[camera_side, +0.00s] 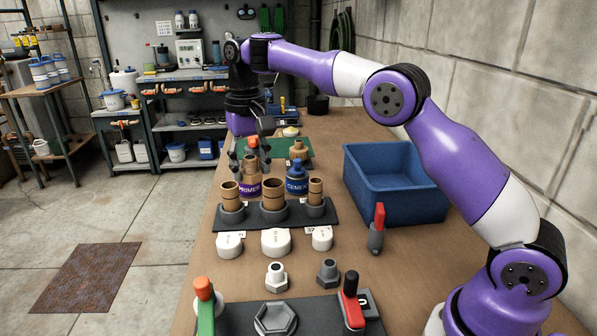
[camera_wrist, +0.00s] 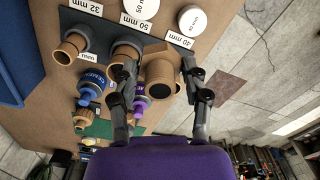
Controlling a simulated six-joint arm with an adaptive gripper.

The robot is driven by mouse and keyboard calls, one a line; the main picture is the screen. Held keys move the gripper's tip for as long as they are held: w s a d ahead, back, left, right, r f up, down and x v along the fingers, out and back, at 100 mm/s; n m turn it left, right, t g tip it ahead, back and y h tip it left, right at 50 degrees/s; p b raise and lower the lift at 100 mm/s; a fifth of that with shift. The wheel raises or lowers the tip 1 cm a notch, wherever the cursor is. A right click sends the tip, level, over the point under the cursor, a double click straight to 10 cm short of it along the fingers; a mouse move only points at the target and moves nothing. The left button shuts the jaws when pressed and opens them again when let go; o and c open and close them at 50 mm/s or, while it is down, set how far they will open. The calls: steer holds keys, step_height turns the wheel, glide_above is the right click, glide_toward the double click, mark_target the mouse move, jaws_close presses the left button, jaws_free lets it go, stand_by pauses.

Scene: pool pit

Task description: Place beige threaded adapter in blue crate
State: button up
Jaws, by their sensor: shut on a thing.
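My gripper (camera_wrist: 158,88) is shut on a beige threaded adapter (camera_wrist: 160,74), which sits between its two fingers in the wrist view. In the side view my gripper (camera_side: 252,160) hangs at the far part of the bench, behind the rack of pipe stubs. The held adapter (camera_side: 250,163) shows there just above the purple-labelled primer can, partly hidden by the fingers. The blue crate (camera_side: 392,193) stands to the right on the bench, apart from the gripper, and looks empty as far as its inside shows. Its edge shows at the left of the wrist view (camera_wrist: 12,55).
A dark rack (camera_side: 250,219) holds brown pipe stubs, with white caps in front. The primer can (camera_side: 248,188) and blue cement can (camera_side: 297,184) stand behind it. Another beige fitting (camera_side: 298,149) is on the green mat. A red-handled valve (camera_side: 377,228) stands before the crate.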

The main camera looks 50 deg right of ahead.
steer(key=s+d+m, duration=0.3)
steer(key=d+m, duration=0.1)
steer(key=d, duration=1.7)
steer(key=s+d+m, duration=0.3)
steer(key=s+d, duration=0.7)
steer(key=d, duration=0.5)
steer(key=f, duration=1.5)
steer(key=shift+s+a+f, duration=0.1)
steer(key=shift+a+f, duration=0.05)
steer(key=shift+a, duration=0.15)
steer(key=o, duration=1.1)
steer(key=shift+f, duration=0.1)
steer(key=shift+o, duration=0.2)
